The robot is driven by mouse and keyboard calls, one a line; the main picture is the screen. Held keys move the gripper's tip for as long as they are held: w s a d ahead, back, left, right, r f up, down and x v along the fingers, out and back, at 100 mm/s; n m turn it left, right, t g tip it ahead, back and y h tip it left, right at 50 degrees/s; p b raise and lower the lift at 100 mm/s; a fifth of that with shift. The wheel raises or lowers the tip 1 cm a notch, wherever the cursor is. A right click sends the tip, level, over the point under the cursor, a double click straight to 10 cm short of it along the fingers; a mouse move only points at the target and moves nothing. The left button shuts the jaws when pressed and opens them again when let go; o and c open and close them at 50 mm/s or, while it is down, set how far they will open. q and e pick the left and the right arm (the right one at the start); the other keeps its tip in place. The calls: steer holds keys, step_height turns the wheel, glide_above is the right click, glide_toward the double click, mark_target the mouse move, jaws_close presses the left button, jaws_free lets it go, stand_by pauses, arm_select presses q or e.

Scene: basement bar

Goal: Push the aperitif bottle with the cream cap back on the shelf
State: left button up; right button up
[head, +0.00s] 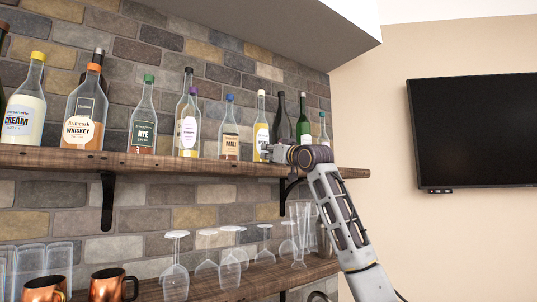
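A bottle with a pale yellowish cap (261,130) stands upright on the upper wooden shelf (215,165), right of the MALT bottle. It may be the aperitif bottle, but I cannot read its label. My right gripper (269,152) is at the shelf's front edge, close to this bottle's lower right side and covering part of its base. I cannot tell whether they touch, or whether the fingers are apart. My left gripper is out of view.
Cream (25,105), whiskey (85,112), rye (143,125) and malt (229,135) bottles stand to the left. Dark bottles (281,122) stand right, behind my gripper. Stemmed glasses (229,265) and copper mugs (107,285) fill the lower shelf. A television (475,130) hangs right.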

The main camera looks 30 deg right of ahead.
steer(key=shift+f+x, duration=0.25)
steer(key=shift+x, duration=0.75)
steer(key=shift+f+x, duration=0.25)
steer(key=shift+x, duration=0.75)
stand_by(0.4)
steer(key=shift+s+b, duration=0.55)
steer(key=shift+b, duration=0.05)
steer(key=r+b+v, duration=0.2)
steer(key=b+v, duration=0.3)
steer(key=v, duration=0.5)
steer(key=shift+s, duration=0.45)
steer(key=shift+d, duration=0.1)
stand_by(0.4)
